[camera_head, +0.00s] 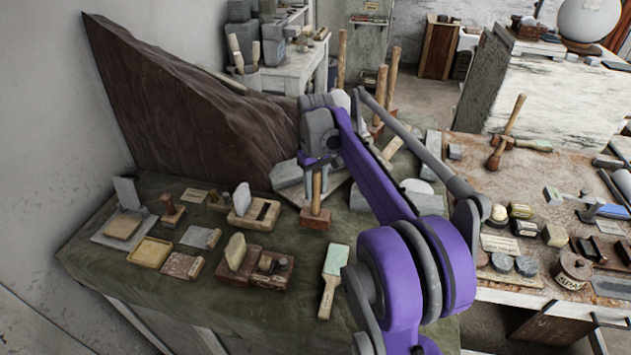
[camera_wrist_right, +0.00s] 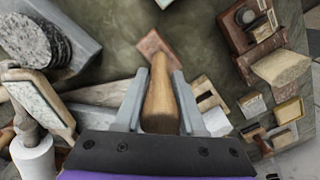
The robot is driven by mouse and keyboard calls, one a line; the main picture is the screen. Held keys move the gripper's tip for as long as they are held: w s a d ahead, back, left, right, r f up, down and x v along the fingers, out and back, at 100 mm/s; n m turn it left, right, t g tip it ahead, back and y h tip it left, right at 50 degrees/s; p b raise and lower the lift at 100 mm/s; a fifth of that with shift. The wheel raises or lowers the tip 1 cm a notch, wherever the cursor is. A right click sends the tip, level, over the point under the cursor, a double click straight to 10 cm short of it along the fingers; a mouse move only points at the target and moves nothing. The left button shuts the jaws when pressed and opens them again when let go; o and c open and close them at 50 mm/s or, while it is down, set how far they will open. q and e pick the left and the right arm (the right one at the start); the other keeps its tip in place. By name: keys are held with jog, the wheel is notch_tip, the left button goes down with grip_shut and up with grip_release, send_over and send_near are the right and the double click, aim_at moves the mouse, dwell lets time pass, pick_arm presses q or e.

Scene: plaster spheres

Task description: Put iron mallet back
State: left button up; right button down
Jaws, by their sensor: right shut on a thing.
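The mallet (camera_head: 315,217) has a reddish-brown block head and a light wooden handle. It is upright, head down, at the middle right of the green-covered table; I cannot tell whether its head touches the cloth. My right gripper (camera_head: 317,165) is above it, shut on the handle. In the right wrist view the mallet's handle (camera_wrist_right: 160,92) lies between the two grey fingers of the right gripper (camera_wrist_right: 155,102), with the head beyond it. My purple arm hides part of the table to the right. My left gripper is not in view.
The green-covered table (camera_head: 150,270) holds several small blocks, trays and tools on the left, and a green-faced paddle (camera_head: 333,270) at the front. A large dark rock-like slab (camera_head: 180,105) stands behind. Other long-handled mallets (camera_head: 380,95) stand at the back. A cluttered bench (camera_head: 480,170) is right.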

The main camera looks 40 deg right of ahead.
jog(key=shift+f, duration=1.4)
jog(key=shift+f, duration=0.1)
jog(key=c, duration=0.5)
grip_release()
notch_tip(320, 180, up, 12)
jog(key=shift+r+p, duration=0.2)
jog(key=shift+p, duration=0.25)
